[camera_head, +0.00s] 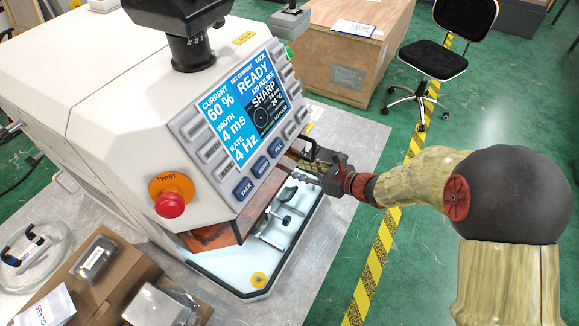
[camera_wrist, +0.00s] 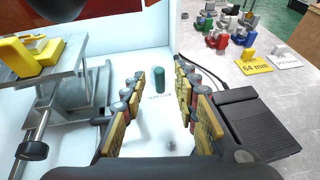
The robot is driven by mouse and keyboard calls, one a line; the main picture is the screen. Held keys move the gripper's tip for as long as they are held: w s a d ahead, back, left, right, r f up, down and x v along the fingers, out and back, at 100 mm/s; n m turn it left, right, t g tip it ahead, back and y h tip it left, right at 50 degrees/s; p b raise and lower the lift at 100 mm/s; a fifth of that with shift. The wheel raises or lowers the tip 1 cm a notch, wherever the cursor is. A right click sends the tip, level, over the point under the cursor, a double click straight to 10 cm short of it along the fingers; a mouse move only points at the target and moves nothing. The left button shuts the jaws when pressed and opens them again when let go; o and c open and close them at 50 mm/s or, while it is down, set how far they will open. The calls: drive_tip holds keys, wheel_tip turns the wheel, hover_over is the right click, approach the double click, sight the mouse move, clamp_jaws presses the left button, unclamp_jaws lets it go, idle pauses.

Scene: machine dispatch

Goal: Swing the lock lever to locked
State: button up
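My gripper (camera_wrist: 158,100) is open in the wrist view, its two padded fingers apart with nothing between them. In the head view my gripper (camera_head: 318,168) is at the open right side of the white machine. A metal clamp fixture (camera_wrist: 75,90) stands left of the fingers, with a yellow block (camera_wrist: 30,56) on top. A thin rod with a dark rounded end (camera_wrist: 32,150) at its lower left may be the lock lever; I cannot tell its lock position. The fixture also shows in the head view (camera_head: 272,232), partly under the machine's hood. The gripper is not touching the rod.
A green cylinder (camera_wrist: 159,79) stands on the white floor beyond the fingers. A black pedal-like block (camera_wrist: 245,118) lies to the right. Coloured blocks (camera_wrist: 228,32) stand farther back. The machine's control panel (camera_head: 245,112) overhangs the work space.

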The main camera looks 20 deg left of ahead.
drive_tip(key=shift+b+x, duration=0.4)
drive_tip(key=shift+x, duration=1.65)
drive_tip(key=shift+c, duration=0.3)
clamp_jaws()
